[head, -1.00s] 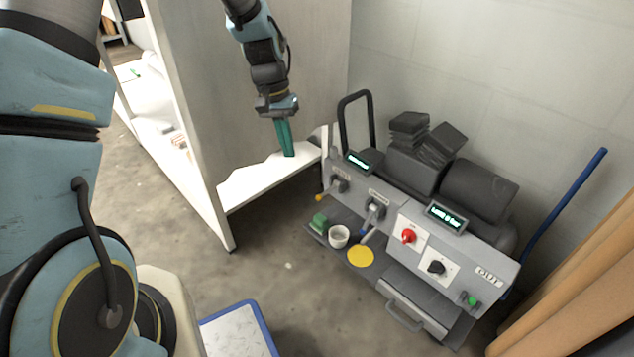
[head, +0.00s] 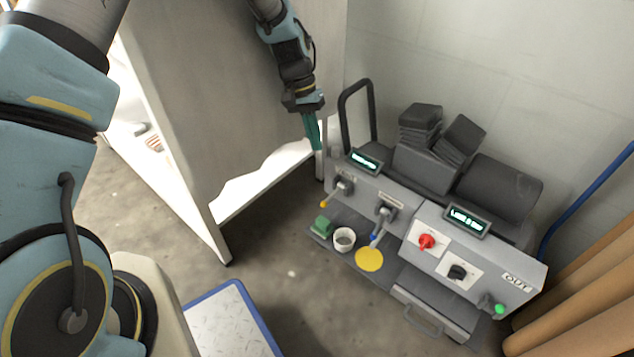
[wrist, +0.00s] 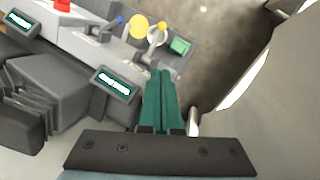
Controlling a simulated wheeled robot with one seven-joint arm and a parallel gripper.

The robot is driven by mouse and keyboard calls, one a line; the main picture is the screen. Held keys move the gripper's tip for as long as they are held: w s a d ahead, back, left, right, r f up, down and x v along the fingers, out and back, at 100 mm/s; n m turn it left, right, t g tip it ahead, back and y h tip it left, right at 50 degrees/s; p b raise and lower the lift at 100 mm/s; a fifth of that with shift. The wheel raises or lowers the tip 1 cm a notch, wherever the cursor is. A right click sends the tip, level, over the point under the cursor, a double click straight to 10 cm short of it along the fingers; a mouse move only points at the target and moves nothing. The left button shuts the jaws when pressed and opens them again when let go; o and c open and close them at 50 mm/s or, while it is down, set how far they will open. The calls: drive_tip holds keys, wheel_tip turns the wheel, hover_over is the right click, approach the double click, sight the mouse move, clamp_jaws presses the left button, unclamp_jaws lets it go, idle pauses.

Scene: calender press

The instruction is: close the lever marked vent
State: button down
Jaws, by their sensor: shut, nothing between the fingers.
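The grey press (head: 398,215) has two levers on its front. The left lever (head: 340,190) has a yellow-orange tip and points down-left. The other lever (head: 382,222), to its right, has a blue tip and points downward. Their small labels are too blurred to read, so I cannot tell which is marked vent. My gripper (head: 318,148), with teal fingers, is shut and empty, above and left of the left lever, apart from it. In the wrist view, the shut fingers (wrist: 160,75) point toward the press; the blue-tipped lever (wrist: 106,28) shows beyond them.
A red knob (head: 426,241), black knob (head: 457,271) and green button (head: 499,309) are further right. A cup (head: 344,240), green block (head: 322,227) and yellow disc (head: 369,259) sit on the low shelf. A pale panel (head: 225,120) stands left; a black hoop handle (head: 345,105) rises behind.

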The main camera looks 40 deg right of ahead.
drive_tip(key=shift+f, duration=0.1)
drive_tip(key=b, duration=0.3)
approach(333, 195)
wheel_tip(333, 195, down, 5)
drive_tip(key=shift+s+a+f+b, duration=0.55)
drive_tip(key=shift+s+a+f, duration=0.2)
drive_tip(key=shift+s+a, duration=0.25)
